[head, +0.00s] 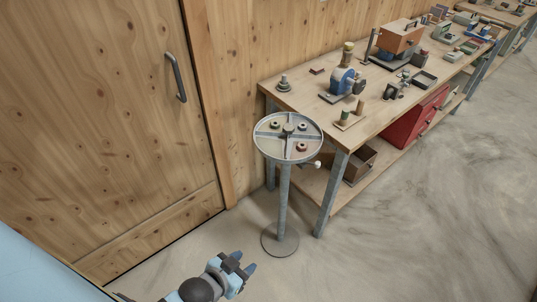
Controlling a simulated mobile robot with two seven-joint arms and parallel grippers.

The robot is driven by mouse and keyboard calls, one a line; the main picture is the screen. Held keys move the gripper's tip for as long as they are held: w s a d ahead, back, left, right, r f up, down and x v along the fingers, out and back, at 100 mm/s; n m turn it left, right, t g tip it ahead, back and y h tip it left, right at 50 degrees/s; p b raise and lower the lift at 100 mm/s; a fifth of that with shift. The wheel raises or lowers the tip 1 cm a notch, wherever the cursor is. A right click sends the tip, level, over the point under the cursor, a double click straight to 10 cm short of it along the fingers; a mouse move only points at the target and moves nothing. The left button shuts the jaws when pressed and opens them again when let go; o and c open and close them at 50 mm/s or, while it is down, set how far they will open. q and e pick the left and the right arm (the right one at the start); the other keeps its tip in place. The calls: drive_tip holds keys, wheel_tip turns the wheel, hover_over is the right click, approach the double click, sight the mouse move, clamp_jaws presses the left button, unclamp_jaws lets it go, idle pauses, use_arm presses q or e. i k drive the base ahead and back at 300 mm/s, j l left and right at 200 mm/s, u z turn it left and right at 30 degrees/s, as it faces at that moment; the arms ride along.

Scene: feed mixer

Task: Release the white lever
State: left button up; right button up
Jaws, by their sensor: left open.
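A round grey tray on a stand (284,156) is in the middle of the head view, on a single post with a disc foot. A small white knob (317,164), which looks like the end of the white lever, sticks out at the right, just under the tray's rim. The rest of the lever is too small or hidden to tell. My left gripper (244,263) is open and empty at the bottom, low in front of the stand's foot and well apart from the lever. My right gripper is not in view.
Dividers split the tray, and several small round parts lie in it. A wooden workbench (300,92) with tools, a blue machine (343,81) and a red drawer unit (414,118) stands close at the right. A wooden door (110,110) is at left. The floor at right is clear.

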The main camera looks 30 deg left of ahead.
sight(317, 163)
drive_tip(key=u, duration=0.3)
drive_tip(key=i+l+u, duration=0.2)
drive_tip(key=i+l, duration=0.2)
drive_tip(key=l, duration=0.2)
drive_tip(key=i+l+u, duration=0.2)
drive_tip(key=i+l, duration=0.15)
drive_tip(key=l, duration=0.3)
drive_tip(key=i+l+u, duration=0.1)
drive_tip(key=l, duration=0.25)
drive_tip(key=i+l+u, duration=0.1)
drive_tip(key=i+l, duration=0.15)
drive_tip(key=i+l+u, duration=0.1)
drive_tip(key=l, duration=0.4)
drive_tip(key=i+l+u, duration=0.1)
drive_tip(key=l, duration=0.25)
drive_tip(key=i, duration=0.05)
